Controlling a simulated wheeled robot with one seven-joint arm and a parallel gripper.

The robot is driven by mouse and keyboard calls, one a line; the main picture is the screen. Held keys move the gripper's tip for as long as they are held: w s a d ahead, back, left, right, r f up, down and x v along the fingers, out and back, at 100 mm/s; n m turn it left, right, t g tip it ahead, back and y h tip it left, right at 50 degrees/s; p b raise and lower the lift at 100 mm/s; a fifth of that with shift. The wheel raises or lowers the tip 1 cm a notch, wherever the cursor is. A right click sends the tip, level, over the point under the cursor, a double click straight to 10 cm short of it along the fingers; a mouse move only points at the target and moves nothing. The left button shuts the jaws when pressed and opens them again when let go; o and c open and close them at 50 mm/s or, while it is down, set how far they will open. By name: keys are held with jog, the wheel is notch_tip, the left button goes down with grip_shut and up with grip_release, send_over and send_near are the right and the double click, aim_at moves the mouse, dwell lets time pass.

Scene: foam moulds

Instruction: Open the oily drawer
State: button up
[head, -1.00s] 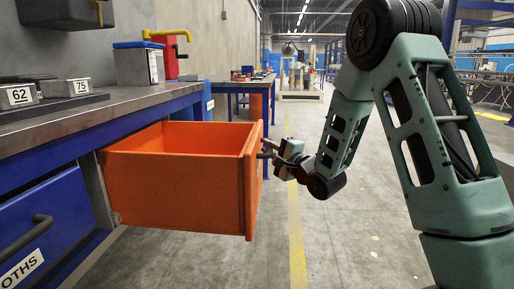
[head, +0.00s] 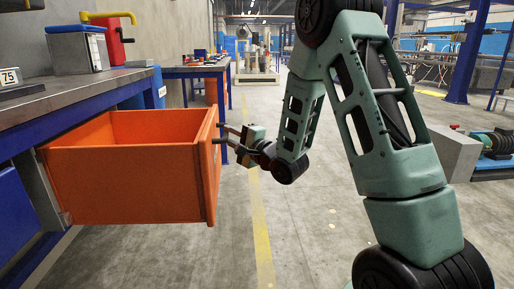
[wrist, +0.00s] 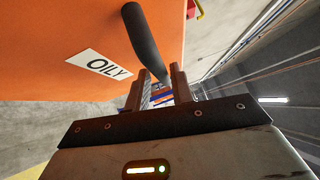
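The oily drawer (head: 125,185) is a bright orange box, pulled far out of the workbench, its inside showing empty as far as I can see. In the wrist view its orange front (wrist: 60,50) carries a white label reading OILY (wrist: 104,65). A dark bar handle (wrist: 143,38) runs from the top of that view towards my fingertips. My gripper (head: 222,135) is just right of the drawer front, at handle height. In the wrist view my gripper (wrist: 158,85) has its fingers apart with background showing between them; whether they touch the handle is unclear.
The workbench top (head: 75,95) is at left, with a blue-lidded box (head: 78,48) and a red container (head: 112,40) on it. A grey machine (head: 455,153) stands at right.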

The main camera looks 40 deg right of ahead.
jog(key=s+d+f+p, duration=0.2)
jog(key=s+p, duration=1.2)
jog(key=s, duration=0.1)
jog(key=shift+d, duration=0.1)
jog(key=shift+w, duration=0.1)
dwell(0.4)
